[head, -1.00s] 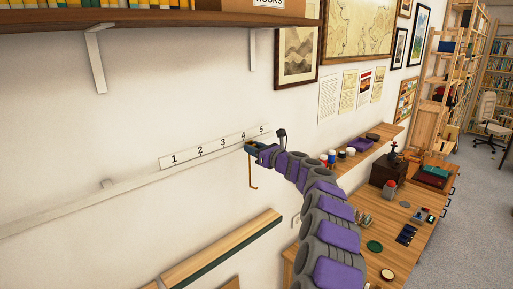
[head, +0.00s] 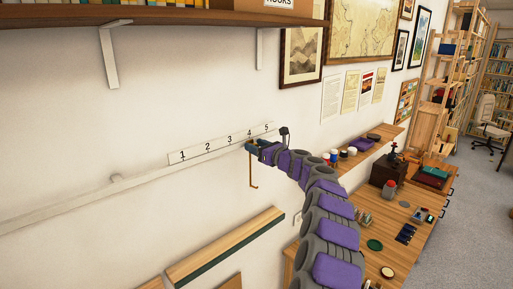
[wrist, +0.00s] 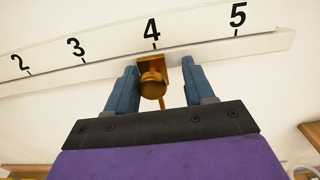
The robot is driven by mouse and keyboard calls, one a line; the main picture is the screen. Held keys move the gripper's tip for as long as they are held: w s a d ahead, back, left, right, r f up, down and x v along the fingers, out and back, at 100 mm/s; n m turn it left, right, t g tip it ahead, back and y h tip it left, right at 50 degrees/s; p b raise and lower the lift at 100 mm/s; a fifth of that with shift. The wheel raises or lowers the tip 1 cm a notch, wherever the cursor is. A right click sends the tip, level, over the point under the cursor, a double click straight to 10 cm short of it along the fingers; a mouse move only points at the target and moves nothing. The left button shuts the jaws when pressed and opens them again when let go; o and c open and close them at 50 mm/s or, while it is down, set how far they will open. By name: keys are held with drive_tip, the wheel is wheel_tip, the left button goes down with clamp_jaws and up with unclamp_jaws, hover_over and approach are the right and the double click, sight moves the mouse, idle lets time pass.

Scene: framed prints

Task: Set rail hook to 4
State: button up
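The brass rail hook (wrist: 153,83) sits on the white rail just under the 4 mark in the wrist view. Its round knob faces the camera, nearly in line with the 4 tick. In the head view the hook (head: 252,175) hangs down below my gripper. My gripper (wrist: 161,82) has its two blue fingers on either side of the hook, very close to it. Whether they press on it cannot be made out. In the head view my gripper (head: 250,146) is at the rail, near the 4. The number strip (head: 222,144) shows 1 to 5.
A dark shelf (head: 170,17) with brackets is above the rail. A wooden ledge (head: 225,247) is on the wall below. A wooden bench (head: 400,240) with small items stands at the right.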

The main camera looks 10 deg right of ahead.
drive_tip(key=shift+a, duration=0.1)
drive_tip(key=b+v, duration=0.3)
drive_tip(key=v, duration=1.4)
drive_tip(key=shift+d, duration=0.2)
